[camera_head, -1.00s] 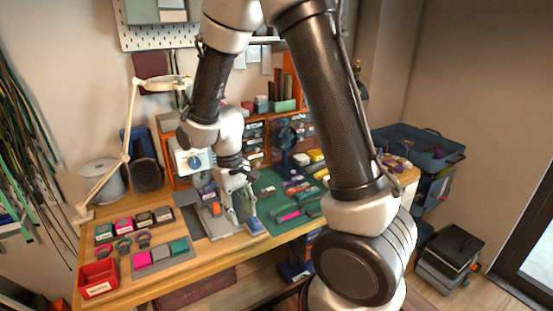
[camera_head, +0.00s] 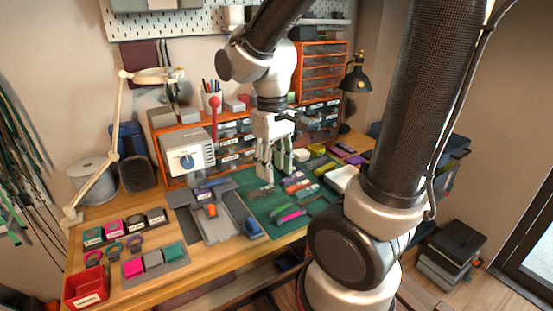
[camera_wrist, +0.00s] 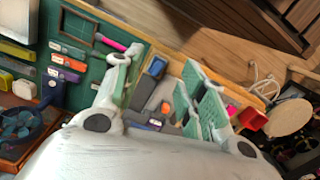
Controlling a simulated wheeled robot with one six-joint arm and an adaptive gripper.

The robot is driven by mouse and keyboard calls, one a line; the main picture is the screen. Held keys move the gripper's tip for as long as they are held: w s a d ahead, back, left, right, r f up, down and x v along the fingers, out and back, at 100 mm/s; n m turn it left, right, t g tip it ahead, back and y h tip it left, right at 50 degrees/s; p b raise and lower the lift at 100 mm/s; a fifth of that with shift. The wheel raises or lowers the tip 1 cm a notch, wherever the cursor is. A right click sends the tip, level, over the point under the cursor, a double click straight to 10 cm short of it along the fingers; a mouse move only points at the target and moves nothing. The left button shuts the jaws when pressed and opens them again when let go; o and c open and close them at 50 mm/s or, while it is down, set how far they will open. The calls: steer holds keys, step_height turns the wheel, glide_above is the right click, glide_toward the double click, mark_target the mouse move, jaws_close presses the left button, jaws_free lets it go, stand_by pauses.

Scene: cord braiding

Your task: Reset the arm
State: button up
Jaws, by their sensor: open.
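My gripper (camera_head: 272,172) is open and points down above the green cutting mat (camera_head: 262,205) in the head view, to the right of the grey fixture. In the wrist view its green-padded fingers (camera_wrist: 160,95) are spread with nothing held between them. The grey fixture (camera_head: 218,225) on the bench carries an orange piece and a dark blue piece. It also shows in the wrist view between the fingers, farther off. A blue item (camera_head: 253,228) lies at the fixture's right side.
A grey box with a blue dial (camera_head: 190,159) stands behind the fixture. Orange drawer units (camera_head: 320,72) line the wall. A red bin (camera_head: 86,289) and colored blocks sit at the front left. A desk lamp (camera_head: 118,110) stands at left. Several colored pieces lie on the mat.

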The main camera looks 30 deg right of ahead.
steer(key=shift+s+d+r, duration=0.15)
steer(key=shift+d+r, duration=0.2)
steer(key=shift+r, duration=0.05)
stand_by(0.4)
